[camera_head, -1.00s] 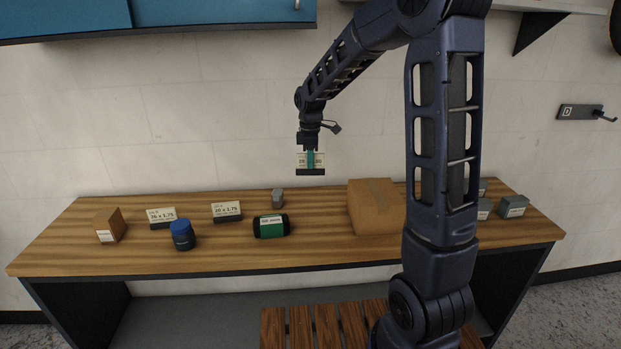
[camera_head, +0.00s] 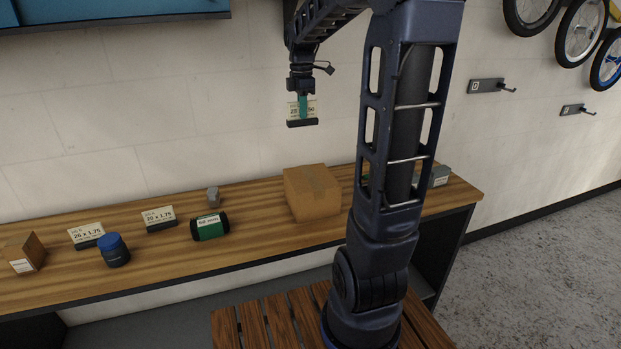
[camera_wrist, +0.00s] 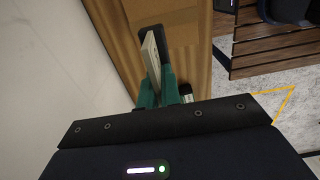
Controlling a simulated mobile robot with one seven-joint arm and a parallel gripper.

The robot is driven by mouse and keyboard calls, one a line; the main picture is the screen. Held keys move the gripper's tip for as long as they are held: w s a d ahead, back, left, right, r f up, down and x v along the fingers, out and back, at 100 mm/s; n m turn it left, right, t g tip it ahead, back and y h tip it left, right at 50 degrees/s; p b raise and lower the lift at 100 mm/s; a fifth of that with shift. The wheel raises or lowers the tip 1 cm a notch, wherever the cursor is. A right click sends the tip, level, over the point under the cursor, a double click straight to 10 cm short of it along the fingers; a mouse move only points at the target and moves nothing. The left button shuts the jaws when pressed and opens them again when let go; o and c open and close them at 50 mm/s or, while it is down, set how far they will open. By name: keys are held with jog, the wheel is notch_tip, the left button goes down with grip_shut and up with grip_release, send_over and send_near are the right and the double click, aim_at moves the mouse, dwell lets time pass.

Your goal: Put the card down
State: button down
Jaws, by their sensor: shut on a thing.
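My gripper (camera_head: 302,104) is shut on a white card in a dark base (camera_head: 302,123), held upright in the air above the bench's back edge, near the cardboard box. In the wrist view the green fingers (camera_wrist: 160,92) close on the card (camera_wrist: 152,55), which shows edge-on with its dark base. The wooden bench top (camera_head: 170,250) lies well below the held card. Two similar cards stand on the bench: one reading 26 x 1.75 (camera_head: 86,232) and one reading 20 x 1.75 (camera_head: 158,215). The held card's print is partly hidden by the fingers.
A cardboard box (camera_head: 312,195) stands right of a green-labelled black cylinder (camera_head: 209,227) and a small grey block (camera_head: 213,197). A blue-lidded jar (camera_head: 114,250) and a brown box (camera_head: 24,252) stand at left. A grey box (camera_head: 439,176) is at right. Bare wood lies along the front.

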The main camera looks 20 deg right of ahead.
aim_at(311, 119)
jog(key=shift+s+d+r, duration=0.3)
jog(key=shift+d, duration=0.25)
jog(key=shift+s+d+r, duration=0.3)
jog(key=shift+d, duration=0.25)
jog(key=shift+s+d+f, duration=0.1)
jog(key=shift+d, duration=0.05)
notch_tip(311, 119, down, 20)
jog(key=shift+r, duration=0.2)
jog(key=c, duration=1.6)
grip_release()
jog(key=shift+f, duration=0.1)
